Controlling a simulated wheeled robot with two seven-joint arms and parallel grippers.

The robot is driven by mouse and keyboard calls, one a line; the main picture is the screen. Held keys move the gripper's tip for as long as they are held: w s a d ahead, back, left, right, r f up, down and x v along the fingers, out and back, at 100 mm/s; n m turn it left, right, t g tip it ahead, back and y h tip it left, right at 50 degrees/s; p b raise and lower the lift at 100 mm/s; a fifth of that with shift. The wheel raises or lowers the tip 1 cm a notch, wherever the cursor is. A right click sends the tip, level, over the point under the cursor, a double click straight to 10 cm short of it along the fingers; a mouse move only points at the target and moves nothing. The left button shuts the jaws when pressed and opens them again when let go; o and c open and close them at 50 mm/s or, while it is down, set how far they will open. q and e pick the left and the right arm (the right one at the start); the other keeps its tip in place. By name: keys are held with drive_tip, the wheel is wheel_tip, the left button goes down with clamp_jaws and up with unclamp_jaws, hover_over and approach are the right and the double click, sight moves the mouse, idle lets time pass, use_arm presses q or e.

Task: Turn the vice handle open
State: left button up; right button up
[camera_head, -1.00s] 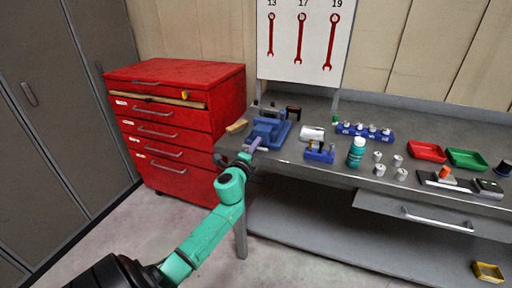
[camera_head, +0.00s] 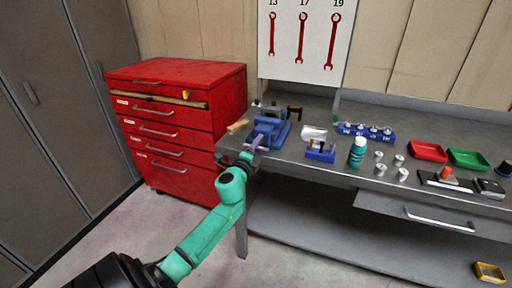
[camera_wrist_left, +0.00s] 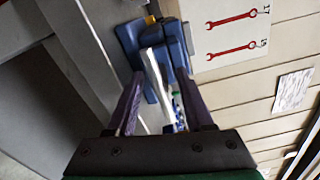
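The blue vice (camera_head: 270,129) stands near the left front corner of the grey bench. It also shows in the left wrist view (camera_wrist_left: 131,38), beyond my fingers. My left gripper (camera_head: 257,143) is at the vice's front side, close to the bench edge. In the left wrist view, its two purple fingers (camera_wrist_left: 160,95) are apart, with a pale strip visible between and beyond them. I cannot clearly make out the vice handle, or tell whether a finger touches it. My right gripper is not in view.
A wooden-handled tool (camera_head: 237,126) lies left of the vice. A blue holder (camera_head: 320,152), a teal bottle (camera_head: 356,152) and several metal cylinders stand to its right. A red drawer cabinet (camera_head: 178,110) is left of the bench.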

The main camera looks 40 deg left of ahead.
use_arm(q)
drive_tip(key=b+v, duration=0.1)
drive_tip(key=v, duration=1.3)
drive_tip(key=shift+s, duration=0.3)
drive_tip(key=shift+d+f, duration=0.1)
drive_tip(key=shift+d, duration=0.05)
